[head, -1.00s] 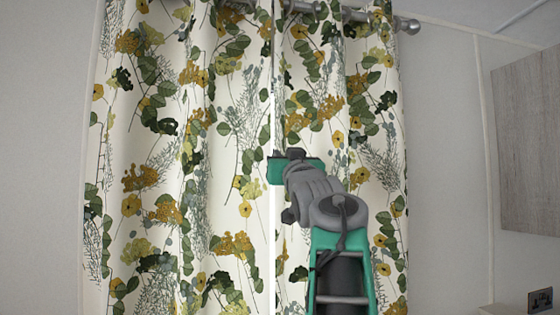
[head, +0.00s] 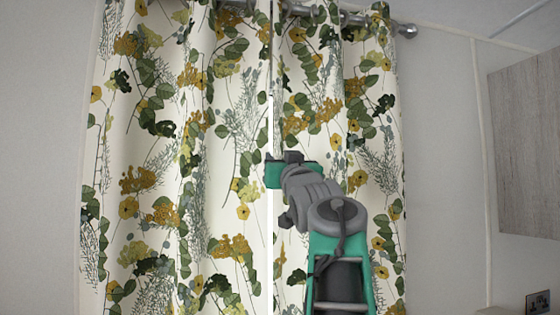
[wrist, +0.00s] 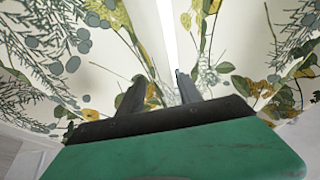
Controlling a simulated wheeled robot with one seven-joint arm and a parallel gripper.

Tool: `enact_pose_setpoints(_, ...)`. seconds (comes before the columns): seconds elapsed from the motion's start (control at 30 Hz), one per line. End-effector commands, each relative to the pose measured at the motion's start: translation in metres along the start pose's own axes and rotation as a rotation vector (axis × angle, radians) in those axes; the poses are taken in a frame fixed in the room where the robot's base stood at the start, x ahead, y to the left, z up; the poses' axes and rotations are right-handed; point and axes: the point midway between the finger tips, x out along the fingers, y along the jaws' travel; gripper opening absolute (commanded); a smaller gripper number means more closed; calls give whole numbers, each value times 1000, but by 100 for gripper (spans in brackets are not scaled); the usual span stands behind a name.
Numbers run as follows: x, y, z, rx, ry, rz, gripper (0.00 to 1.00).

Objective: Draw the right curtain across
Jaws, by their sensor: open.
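The right curtain (head: 345,120) is cream with green leaves and mustard flowers. It hangs from the rail in folds. Its inner edge lies close to the left curtain (head: 150,150), with a thin bright strip between them. My gripper (head: 272,172) is in front of this strip in the head view. In the wrist view, my gripper (wrist: 155,90) is open, with its two fingers apart and pointing at the cloth beside the bright strip (wrist: 168,25). I see no cloth clearly held between the fingers. Contact with the cloth cannot be told.
A grey metal rail (head: 360,17) with a round end (head: 408,30) runs above the curtains. A wood-grain cabinet (head: 525,150) hangs at the right. A socket (head: 538,302) sits low on the right wall. The plain wall between curtain and cabinet is clear.

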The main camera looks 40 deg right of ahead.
Motion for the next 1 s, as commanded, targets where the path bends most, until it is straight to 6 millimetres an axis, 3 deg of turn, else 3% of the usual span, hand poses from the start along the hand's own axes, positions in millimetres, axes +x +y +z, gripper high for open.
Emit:
enact_pose_setpoints(0.2,-47,1,4,-4,3,3,42)
enact_pose_setpoints(0.37,-69,0,2,-2,1,1,42)
enact_pose_setpoints(1.0,-72,-1,0,0,1,-2,42)
